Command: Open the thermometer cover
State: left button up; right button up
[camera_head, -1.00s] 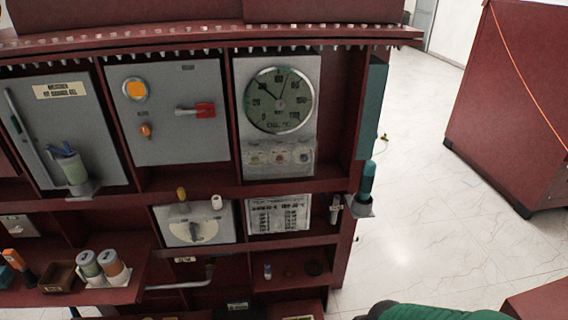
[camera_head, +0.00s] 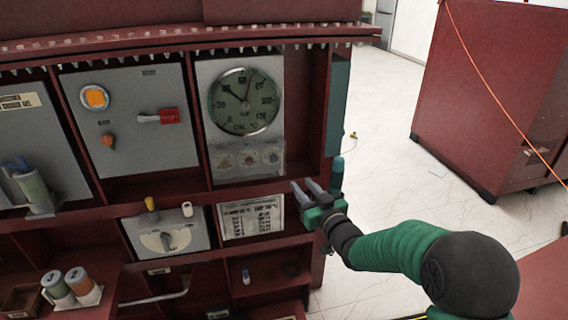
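The thermometer (camera_head: 245,101) is a round dial with a green-grey face and a metal rim, on a light grey panel at the upper middle. Below it on the same panel is a clear cover (camera_head: 248,160) with several round knobs or windows behind it. My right gripper (camera_head: 301,188) is in front of the shelf edge, below and to the right of the clear cover and apart from it. Its two grey fingers point up and left, with a gap between them, and hold nothing. My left gripper is not in view.
A panel with an orange lamp (camera_head: 95,98) and a red switch (camera_head: 169,116) stands to the left. A grey box with a knob (camera_head: 168,240) and a printed label plate (camera_head: 251,219) are below. White floor (camera_head: 380,180) and a red cabinet (camera_head: 490,90) lie to the right.

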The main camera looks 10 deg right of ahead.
aim_at(282, 162)
jog(key=w, duration=0.4)
jog(key=w+a+p, duration=0.1)
jog(key=w, duration=0.3)
jog(key=w+a+p, duration=0.1)
jog(key=w, duration=0.4)
jog(key=shift+w+a+f, duration=0.1)
jog(key=shift+a+f, duration=0.05)
jog(key=shift+a, duration=0.1)
jog(key=shift+c, duration=0.4)
grip_shut()
